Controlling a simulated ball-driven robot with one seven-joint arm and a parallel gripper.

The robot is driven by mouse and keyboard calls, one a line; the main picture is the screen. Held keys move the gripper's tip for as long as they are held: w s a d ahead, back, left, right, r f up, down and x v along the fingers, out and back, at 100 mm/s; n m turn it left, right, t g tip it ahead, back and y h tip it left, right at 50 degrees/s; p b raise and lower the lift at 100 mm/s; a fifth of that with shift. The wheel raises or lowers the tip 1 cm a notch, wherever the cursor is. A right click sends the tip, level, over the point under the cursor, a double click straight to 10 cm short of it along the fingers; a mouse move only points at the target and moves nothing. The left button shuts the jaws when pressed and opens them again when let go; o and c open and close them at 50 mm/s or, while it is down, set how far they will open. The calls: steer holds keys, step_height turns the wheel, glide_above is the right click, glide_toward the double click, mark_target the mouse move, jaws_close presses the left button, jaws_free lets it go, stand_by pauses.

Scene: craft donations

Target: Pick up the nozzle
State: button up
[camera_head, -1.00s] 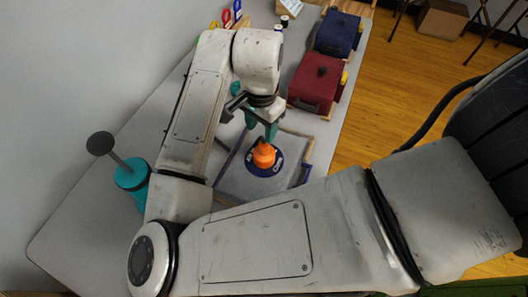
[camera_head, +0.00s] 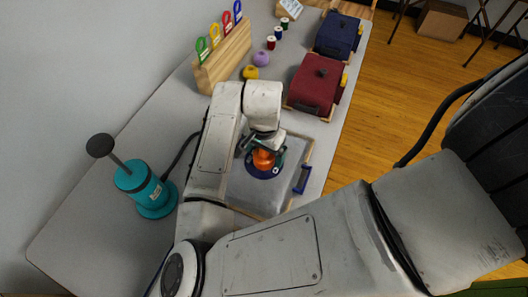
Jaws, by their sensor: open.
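The orange nozzle (camera_head: 263,158) stands on a round dark blue base (camera_head: 262,173) on a grey tray (camera_head: 263,195) with a blue handle (camera_head: 302,180). My gripper (camera_head: 264,155) is open, low over the tray, with its teal fingers around the top of the nozzle. The gripper body hides part of the nozzle, and I cannot tell whether the fingers touch it.
A teal pump (camera_head: 146,189) with a dark hose stands at left. A wooden rack (camera_head: 223,58) with coloured loops, yarn balls (camera_head: 261,59) and thread spools lie behind. The table's front left is bare.

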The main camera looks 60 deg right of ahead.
steer(key=shift+f, duration=0.6)
steer(key=shift+c, duration=0.4)
steer(key=c, duration=1.1)
steer(key=shift+o, duration=0.2)
steer(key=shift+r, duration=0.15)
